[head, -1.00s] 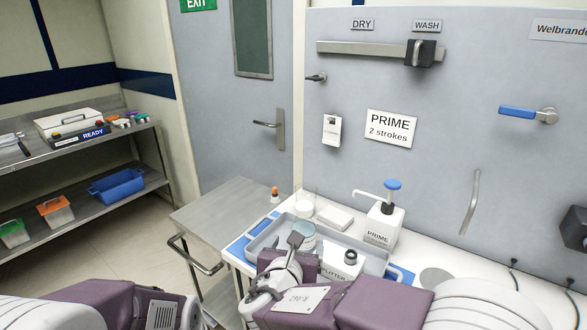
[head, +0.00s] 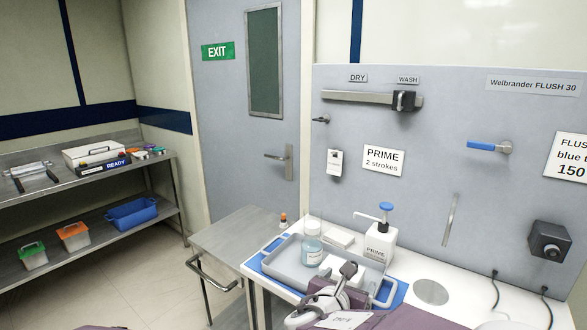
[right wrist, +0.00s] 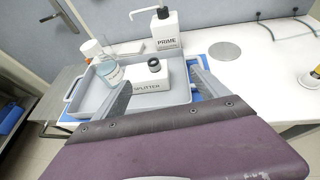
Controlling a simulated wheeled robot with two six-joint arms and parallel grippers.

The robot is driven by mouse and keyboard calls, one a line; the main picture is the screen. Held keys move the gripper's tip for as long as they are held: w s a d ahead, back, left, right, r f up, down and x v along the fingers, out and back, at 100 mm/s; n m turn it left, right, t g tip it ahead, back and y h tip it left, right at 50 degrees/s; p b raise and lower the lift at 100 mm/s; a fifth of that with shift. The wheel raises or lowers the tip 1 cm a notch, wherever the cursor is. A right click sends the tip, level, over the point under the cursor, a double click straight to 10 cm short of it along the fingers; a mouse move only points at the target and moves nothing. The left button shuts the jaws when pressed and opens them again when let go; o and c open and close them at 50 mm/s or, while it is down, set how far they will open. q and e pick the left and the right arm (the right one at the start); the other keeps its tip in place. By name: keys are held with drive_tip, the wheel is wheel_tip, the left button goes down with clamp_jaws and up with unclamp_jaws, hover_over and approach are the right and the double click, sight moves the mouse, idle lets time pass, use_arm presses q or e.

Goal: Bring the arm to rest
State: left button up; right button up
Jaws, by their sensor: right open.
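My right gripper (right wrist: 163,82) is open and empty in the right wrist view. Its two grey fingers stand apart, with the white splitter box (right wrist: 149,82) and its black cap seen between them, beyond the fingers. In the head view my right arm comes in from the bottom, over the front of the grey tray (head: 287,268), and partly covers the splitter. Whether the fingers touch the tray is not clear. My left gripper is not in view.
A clear bottle (head: 312,246) stands in the tray. The white PRIME pump bottle (head: 379,240) stands behind it. A grey panel (head: 420,165) with levers rises behind the white counter (head: 415,312). A steel side table (head: 235,236) is left.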

drive_tip(key=s+d+f+m+g+p, duration=0.2)
drive_tip(key=s+d+m+g+p, duration=0.1)
drive_tip(key=s+d+m+g, duration=0.25)
drive_tip(key=s+d+f+m+g+p, duration=0.25)
drive_tip(key=s+d+m, duration=0.3)
drive_tip(key=d, duration=0.35)
drive_tip(key=s+a+f+m+g+y, duration=0.1)
drive_tip(key=s+a+f+m+y, duration=0.2)
drive_tip(key=m, duration=0.7)
drive_tip(key=s+a+f+m+g+y, duration=0.1)
drive_tip(key=s+a+f+m+y, duration=0.2)
drive_tip(key=s+a+m, duration=0.3)
drive_tip(key=f+m, duration=0.1)
drive_tip(key=m, duration=0.3)
drive_tip(key=shift+s+a+g+p, duration=0.2)
drive_tip(key=shift+g+p, duration=0.1)
drive_tip(key=shift+p, duration=0.1)
